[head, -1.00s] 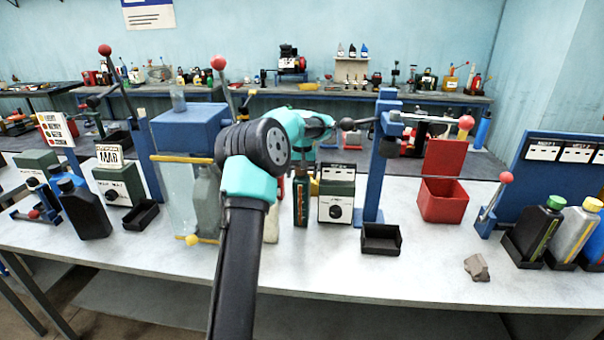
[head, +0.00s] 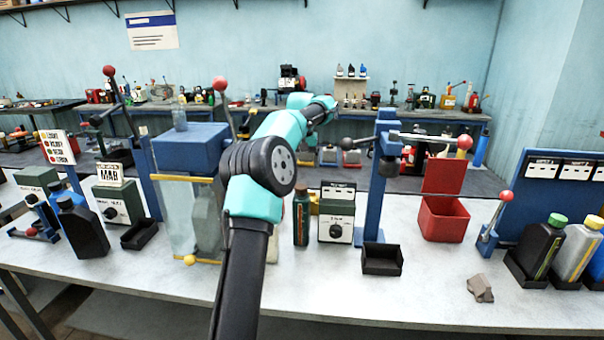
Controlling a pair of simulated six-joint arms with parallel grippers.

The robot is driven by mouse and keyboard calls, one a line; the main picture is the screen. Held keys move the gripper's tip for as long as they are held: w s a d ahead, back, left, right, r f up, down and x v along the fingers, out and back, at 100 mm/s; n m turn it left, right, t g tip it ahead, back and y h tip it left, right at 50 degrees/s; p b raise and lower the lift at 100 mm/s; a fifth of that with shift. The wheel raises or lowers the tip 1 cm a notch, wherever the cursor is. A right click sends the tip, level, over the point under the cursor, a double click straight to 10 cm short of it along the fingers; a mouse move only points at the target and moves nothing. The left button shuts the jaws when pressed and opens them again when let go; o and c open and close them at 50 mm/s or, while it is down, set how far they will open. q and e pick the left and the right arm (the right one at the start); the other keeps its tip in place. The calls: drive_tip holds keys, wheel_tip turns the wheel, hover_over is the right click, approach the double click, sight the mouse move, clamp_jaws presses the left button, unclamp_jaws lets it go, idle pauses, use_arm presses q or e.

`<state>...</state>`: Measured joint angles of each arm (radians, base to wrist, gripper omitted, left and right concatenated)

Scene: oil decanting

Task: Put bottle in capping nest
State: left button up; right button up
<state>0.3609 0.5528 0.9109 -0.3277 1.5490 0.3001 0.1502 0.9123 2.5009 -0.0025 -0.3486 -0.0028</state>
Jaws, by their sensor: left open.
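A dark bottle (head: 301,217) with an orange-brown label stands upright on the bench, just left of a green-and-white meter box. A low black open holder (head: 382,260) stands empty at the foot of the blue lever press (head: 378,180); it appears to be the capping nest. My left arm rises from the bottom centre and reaches away over the bench. My left gripper (head: 323,107) is at its far end, above and beyond the bottle and apart from it. Its fingers are small and hard to make out; it appears open and empty. My right gripper is not in view.
A red open box (head: 443,217) stands right of the press. A grey crumpled rag (head: 480,288) lies near the front edge. Several bottles stand in a black rack (head: 530,270) at right. A clear-fronted blue machine (head: 190,150) stands left of my arm.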

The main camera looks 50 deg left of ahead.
use_arm(q)
drive_tip(key=shift+r, duration=0.35)
drive_tip(key=shift+o, duration=0.4)
